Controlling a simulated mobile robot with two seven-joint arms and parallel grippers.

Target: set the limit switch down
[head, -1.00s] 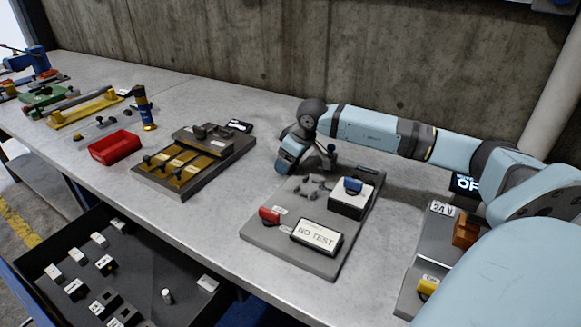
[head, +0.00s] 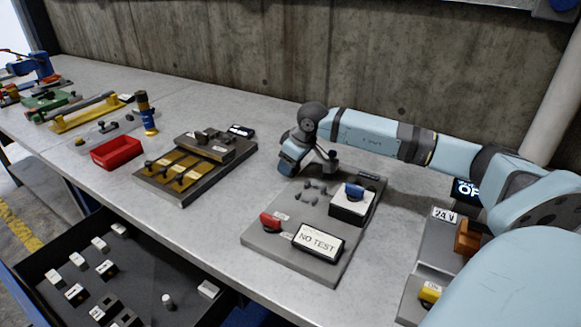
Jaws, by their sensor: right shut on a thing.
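My right gripper (head: 322,163) is over the back left edge of the grey test board (head: 286,255), pointing down. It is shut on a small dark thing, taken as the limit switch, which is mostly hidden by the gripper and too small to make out. Below and just in front of it, several small grey posts (head: 313,191) stand on the board. The board also carries a "NO TEST" display (head: 318,240), a red-handled part (head: 270,221) and a white block with a blue knob (head: 352,205). My left gripper is not in view.
Left of the board is a dark fixture with yellow slots (head: 178,172), then a red bin (head: 117,152). An open drawer (head: 150,270) holds several labelled parts. A 24 V unit (head: 438,240) stands at right. Bare bench (head: 225,205) lies between fixture and board.

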